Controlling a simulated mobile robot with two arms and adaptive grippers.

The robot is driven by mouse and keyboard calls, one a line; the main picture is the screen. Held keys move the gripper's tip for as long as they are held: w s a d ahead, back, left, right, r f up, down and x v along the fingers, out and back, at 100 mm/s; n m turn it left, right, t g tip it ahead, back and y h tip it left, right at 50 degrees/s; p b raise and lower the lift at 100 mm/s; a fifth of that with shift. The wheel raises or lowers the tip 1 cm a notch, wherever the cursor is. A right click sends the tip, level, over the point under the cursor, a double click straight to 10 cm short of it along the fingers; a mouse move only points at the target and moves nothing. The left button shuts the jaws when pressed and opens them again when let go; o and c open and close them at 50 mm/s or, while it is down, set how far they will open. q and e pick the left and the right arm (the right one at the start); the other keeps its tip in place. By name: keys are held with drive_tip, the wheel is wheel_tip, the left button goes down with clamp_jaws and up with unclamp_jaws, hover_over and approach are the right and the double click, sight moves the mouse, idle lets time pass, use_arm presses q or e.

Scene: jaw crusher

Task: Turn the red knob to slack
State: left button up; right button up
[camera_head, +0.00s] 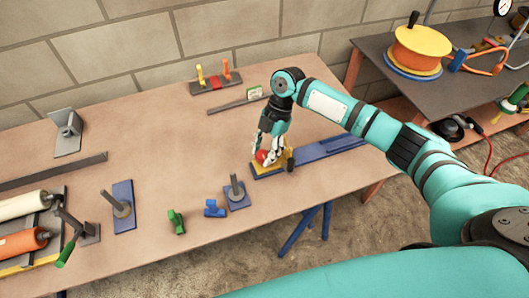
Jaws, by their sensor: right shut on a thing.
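The red knob (261,156) sits on a blue and yellow base (268,171) near the right side of the brown workbench. My right gripper (268,155) reaches down over it from above, with its fingers shut on the knob. The fingers hide part of the knob, and its turn position cannot be told. A blue bar (345,144) runs from the base to the right. My left gripper is not in view.
A blue block with a grey post (237,191), a small blue piece (214,209) and a green piece (176,221) stand left of the base. The middle of the workbench (165,150) is clear.

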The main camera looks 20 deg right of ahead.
idle(0.3)
drive_tip(key=o, duration=1.2)
drive_tip(key=shift+r, duration=0.1)
drive_tip(key=v, duration=1.2)
drive_tip(key=shift+w, duration=0.1)
